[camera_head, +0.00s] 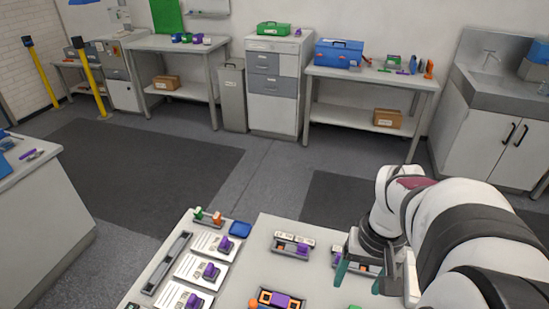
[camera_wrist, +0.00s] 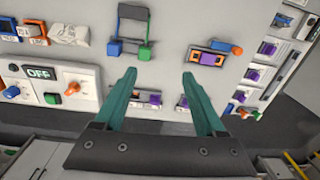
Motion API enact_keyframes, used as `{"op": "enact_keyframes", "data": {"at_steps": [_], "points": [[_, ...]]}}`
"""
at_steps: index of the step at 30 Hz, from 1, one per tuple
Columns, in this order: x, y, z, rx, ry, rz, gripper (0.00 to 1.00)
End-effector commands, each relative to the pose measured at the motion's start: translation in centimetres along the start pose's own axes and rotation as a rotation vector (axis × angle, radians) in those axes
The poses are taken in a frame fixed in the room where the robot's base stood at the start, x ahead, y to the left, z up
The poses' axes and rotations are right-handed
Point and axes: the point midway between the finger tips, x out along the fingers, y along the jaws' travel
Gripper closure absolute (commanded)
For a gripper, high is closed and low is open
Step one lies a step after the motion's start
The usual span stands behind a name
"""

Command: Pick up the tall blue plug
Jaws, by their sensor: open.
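My gripper (camera_wrist: 159,75) is open and empty in the wrist view, with its two teal fingers spread above the bench. It also shows in the head view (camera_head: 357,279) at the lower right, over the bench. A blue plug-like block (camera_wrist: 114,48), which looks like the tall blue plug, stands beyond the left fingertip in the wrist view. A green block (camera_wrist: 145,54) stands beside it, and a dark frame lies behind the two. The fingers are apart from both. I cannot make out this blue block in the head view.
A holder with a purple block (camera_wrist: 209,58) and an orange knob lies right of the fingers. A panel with an OFF display (camera_wrist: 40,73) and knobs is at left.

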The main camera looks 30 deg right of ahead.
Motion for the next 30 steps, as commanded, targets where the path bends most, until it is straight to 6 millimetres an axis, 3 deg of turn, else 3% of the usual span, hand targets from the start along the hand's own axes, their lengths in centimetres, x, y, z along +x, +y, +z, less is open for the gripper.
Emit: {"op": "enact_keyframes", "data": {"at_steps": [1, 3, 6, 12, 21, 26, 30], "points": [[0.7, 3.5, -1.1, 0.042, -0.001, 0.011, 0.28], [1.4, 7.4, -1.9, 0.066, 0.001, 0.025, 0.28], [2.0, 10.3, -2.1, 0.079, 0.003, 0.037, 0.28], [2.8, 10.7, -2.1, 0.078, 0.002, 0.038, 0.28], [10.8, 10.9, -2.0, 0.079, -0.001, 0.036, 0.28], [12.9, 11.0, -2.1, 0.079, 0.002, 0.037, 0.28], [15.8, 10.8, -1.7, 0.079, -0.001, 0.036, 0.28]]}}
